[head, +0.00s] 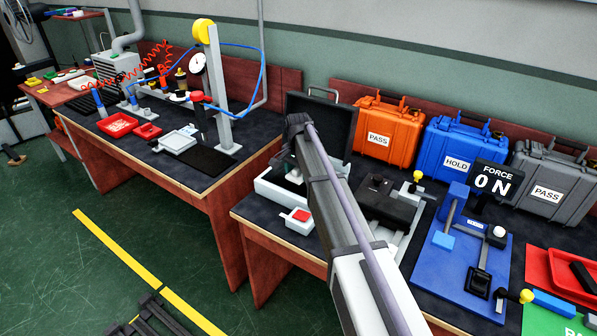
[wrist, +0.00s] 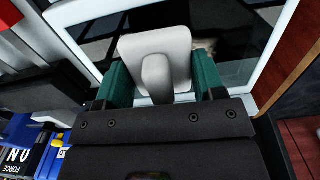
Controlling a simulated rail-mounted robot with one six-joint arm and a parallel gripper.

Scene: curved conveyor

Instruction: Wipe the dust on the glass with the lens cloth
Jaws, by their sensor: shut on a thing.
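My gripper (wrist: 160,78) is shut on the lens cloth (wrist: 150,47), a pale grey pad with a raised grip between the teal fingers. The cloth is over the dark glass (wrist: 105,45), which has a white frame (wrist: 72,12) around it. I cannot tell whether the cloth touches the glass. A brownish, blurry patch of dust (wrist: 206,46) shows just right of the cloth, partly hidden by the cloth and a finger. In the head view my arm hides most of the glass and the cloth; the white-framed unit (head: 268,192) shows beside it.
A raised black lid (head: 335,118) stands behind the white unit. A small white box with a red top (head: 300,217) sits in front. A dark device (head: 385,203) is close on the right. Orange (head: 388,128), blue (head: 455,150) and grey (head: 550,182) cases line the back.

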